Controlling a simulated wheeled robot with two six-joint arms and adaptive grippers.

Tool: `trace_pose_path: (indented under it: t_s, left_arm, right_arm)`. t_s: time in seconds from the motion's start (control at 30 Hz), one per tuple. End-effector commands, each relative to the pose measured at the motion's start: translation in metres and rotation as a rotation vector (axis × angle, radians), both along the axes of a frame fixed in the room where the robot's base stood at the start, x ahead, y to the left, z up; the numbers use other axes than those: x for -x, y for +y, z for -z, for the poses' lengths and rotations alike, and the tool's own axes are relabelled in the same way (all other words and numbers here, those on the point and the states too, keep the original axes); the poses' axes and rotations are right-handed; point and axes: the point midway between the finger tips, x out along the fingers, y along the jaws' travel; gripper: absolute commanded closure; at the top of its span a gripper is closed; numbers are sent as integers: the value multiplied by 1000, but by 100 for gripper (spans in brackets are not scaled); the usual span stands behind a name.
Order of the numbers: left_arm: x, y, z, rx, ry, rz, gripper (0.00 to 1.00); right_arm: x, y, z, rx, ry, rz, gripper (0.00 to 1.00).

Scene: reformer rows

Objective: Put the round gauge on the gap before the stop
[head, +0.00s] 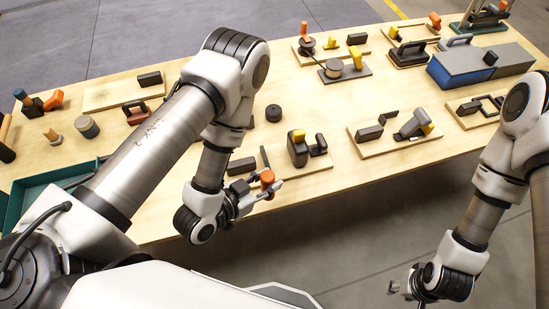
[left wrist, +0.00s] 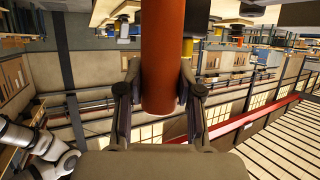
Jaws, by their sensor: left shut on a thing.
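My left gripper (head: 262,190) is shut on an upright orange cylindrical handle (head: 267,177), low over the near wooden board (head: 318,166). The handle also fills the space between the fingers of my left gripper (left wrist: 160,105) in the left wrist view (left wrist: 162,50). A dark upright piece (head: 264,157) shows just behind it; I cannot tell whether they are joined. A black block (head: 242,166) lies left of the gripper. A dark piece with a yellow top (head: 298,148) stands to its right. Whether the held piece is the round gauge, and whether it touches the board, is unclear. My right gripper (head: 396,288) is off the table's front edge.
A loose black cylinder (head: 274,113) stands behind the near board. Other boards with blocks lie at the right (head: 398,142), back left (head: 105,98) and back. A blue-and-grey box (head: 465,68) stands at the right. A green tray (head: 50,180) and a grey cylinder (head: 87,126) are at the left.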

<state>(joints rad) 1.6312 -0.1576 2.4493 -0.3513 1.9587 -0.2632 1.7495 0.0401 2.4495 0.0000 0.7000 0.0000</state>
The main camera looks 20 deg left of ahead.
Motion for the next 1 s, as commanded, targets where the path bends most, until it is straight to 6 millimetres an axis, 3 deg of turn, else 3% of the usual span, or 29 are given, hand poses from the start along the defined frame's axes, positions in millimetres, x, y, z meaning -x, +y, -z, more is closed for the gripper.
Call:
trace_pose_path:
  t_s: [0.03, 0.1, 0.47, 0.5, 0.53, 0.73, 1.0]
  left_arm:
    - [-1, 0, 12, -2, -2, 0, 100]
    - [-7, 2, 11, -2, -7, -2, 100]
    - [-84, 16, 17, 0, -9, -3, 100]
    - [-93, 17, 6, 0, -6, -3, 100]
    - [-100, 18, 6, 0, -4, -2, 100]
    - [-129, 24, 11, -1, -1, -1, 100]
    - [-132, 24, 51, -2, 0, -1, 100]
  right_arm:
    - [0, 0, 25, 0, 0, 0, 60]
    - [0, 0, 40, 0, 0, 0, 60]
    - [0, 0, 121, 0, 0, 0, 60]
    - [1, 0, 105, 0, 1, 0, 60]
    - [1, 0, 101, 0, 1, 0, 60]
    - [0, 0, 99, 0, -1, 0, 60]
    - [1, 0, 132, 0, 1, 0, 60]
